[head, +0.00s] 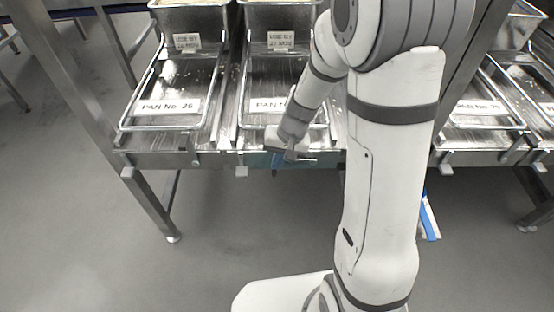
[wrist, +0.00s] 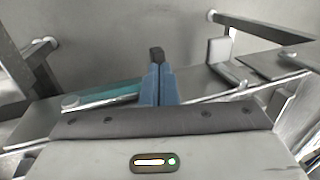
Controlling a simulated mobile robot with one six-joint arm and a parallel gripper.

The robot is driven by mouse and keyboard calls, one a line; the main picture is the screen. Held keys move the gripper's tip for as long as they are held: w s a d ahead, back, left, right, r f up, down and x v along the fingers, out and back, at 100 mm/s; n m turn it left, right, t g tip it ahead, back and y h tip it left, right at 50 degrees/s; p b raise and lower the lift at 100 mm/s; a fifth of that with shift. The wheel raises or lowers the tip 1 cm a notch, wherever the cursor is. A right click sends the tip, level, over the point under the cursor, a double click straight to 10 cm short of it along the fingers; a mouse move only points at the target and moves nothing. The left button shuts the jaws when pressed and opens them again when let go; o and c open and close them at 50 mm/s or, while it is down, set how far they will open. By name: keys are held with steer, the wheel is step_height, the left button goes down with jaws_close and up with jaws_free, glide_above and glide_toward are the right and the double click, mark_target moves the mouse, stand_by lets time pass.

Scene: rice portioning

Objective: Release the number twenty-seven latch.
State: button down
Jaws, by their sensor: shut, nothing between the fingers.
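Pan No. 27 sits in the middle bay under a number card (head: 281,40); its front label (head: 268,104) is partly covered by my arm. A small pale tab (head: 241,171) hangs at the front rail (head: 210,160) below this pan, left of my gripper. It may be the latch; I cannot tell its state. My gripper (head: 290,155) is low at the front rail. In the wrist view, my blue fingers with dark tips (wrist: 157,60) are shut and empty, beside a teal strip (wrist: 112,97). A pale upright plate (wrist: 219,50) stands apart to their right.
Pan No. 26 (head: 168,106) is in the left bay with a similar tab (head: 127,172) below it. Another pan (head: 478,106) is right of my arm, with a tab (head: 446,170). A metal leg (head: 150,200) stands at left. The grey floor (head: 80,240) in front is clear.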

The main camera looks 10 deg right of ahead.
steer(key=a+p+v, duration=0.2)
steer(key=p+v, duration=0.2)
steer(key=v, duration=1)
steer(key=s+d+r+t+h+p, duration=0.1)
steer(key=s+d+r+p, duration=0.2)
steer(key=s+r+p, duration=0.2)
steer(key=s+d+r+n+t+h+p, duration=0.1)
steer(key=s+d+r+h+p, duration=0.1)
steer(key=s+r+p, duration=0.4)
steer(key=s+r, duration=0.4)
steer(key=r, duration=0.4)
steer(key=shift+d+p, duration=0.3)
steer(key=shift+d, duration=0.05)
